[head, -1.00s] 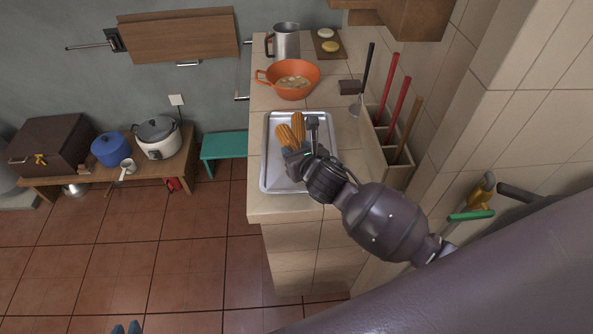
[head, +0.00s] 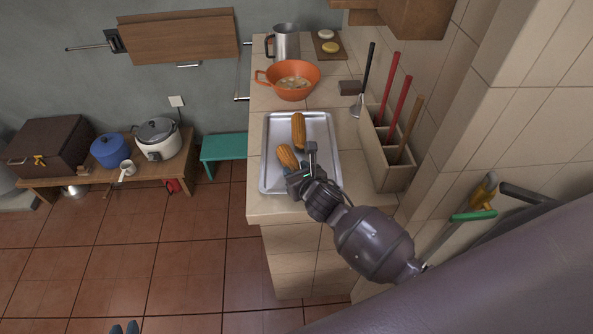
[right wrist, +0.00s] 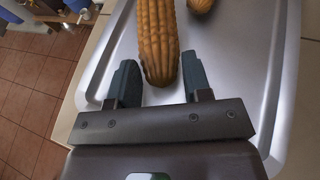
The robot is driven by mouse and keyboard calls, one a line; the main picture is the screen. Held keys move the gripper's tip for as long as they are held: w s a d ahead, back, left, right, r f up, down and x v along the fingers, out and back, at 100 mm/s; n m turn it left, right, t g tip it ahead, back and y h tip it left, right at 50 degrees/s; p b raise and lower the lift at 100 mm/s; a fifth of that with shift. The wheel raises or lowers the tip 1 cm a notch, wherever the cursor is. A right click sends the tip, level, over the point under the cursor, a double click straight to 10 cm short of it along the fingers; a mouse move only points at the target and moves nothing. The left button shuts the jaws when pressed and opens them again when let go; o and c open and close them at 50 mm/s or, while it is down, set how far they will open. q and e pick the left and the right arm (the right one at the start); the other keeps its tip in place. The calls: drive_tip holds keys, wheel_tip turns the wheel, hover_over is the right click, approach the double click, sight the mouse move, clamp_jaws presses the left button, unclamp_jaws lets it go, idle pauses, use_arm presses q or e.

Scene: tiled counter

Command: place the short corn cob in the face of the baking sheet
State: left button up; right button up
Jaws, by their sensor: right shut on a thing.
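The short corn cob (head: 287,157) is over the left part of the silver baking sheet (head: 326,142). It also shows in the right wrist view (right wrist: 157,38). My right gripper (head: 292,172) is shut on its near end. Whether the cob touches the sheet I cannot tell. A longer cob (head: 299,131) lies farther back on the sheet, and only its end (right wrist: 201,4) shows in the right wrist view. My left gripper (head: 125,328) shows only its fingertips at the bottom edge of the head view, apart and empty, over the floor.
An orange colander (head: 292,80) and a metal jug (head: 286,42) stand behind the sheet. A utensil holder (head: 386,150) with long handles stands to its right by the tiled wall. The sheet's right half is bare.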

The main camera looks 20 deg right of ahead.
drive_tip(key=shift+f, duration=0.1)
drive_tip(key=o, duration=1)
drive_tip(key=a+v, duration=0.1)
drive_tip(key=v, duration=1.1)
drive_tip(key=shift+s+d+f+m+g+h+p, duration=0.25)
drive_tip(key=shift+s+d+f+m, duration=1.6)
drive_tip(key=shift+m, duration=4.1)
drive_tip(key=shift+s+d+f+m+g+h+b, duration=0.1)
drive_tip(key=shift+s+d+f+m+g, duration=0.3)
drive_tip(key=shift+s+d+f+m, duration=3.55)
drive_tip(key=shift+s+a+r+m+g+h+p, duration=0.25)
drive_tip(key=shift+s+a+r+m, duration=0.9)
drive_tip(key=shift+m, duration=6.85)
drive_tip(key=shift+w+a+r, duration=0.25)
drive_tip(key=shift+w+r, duration=0.05)
drive_tip(key=shift+w, duration=0.05)
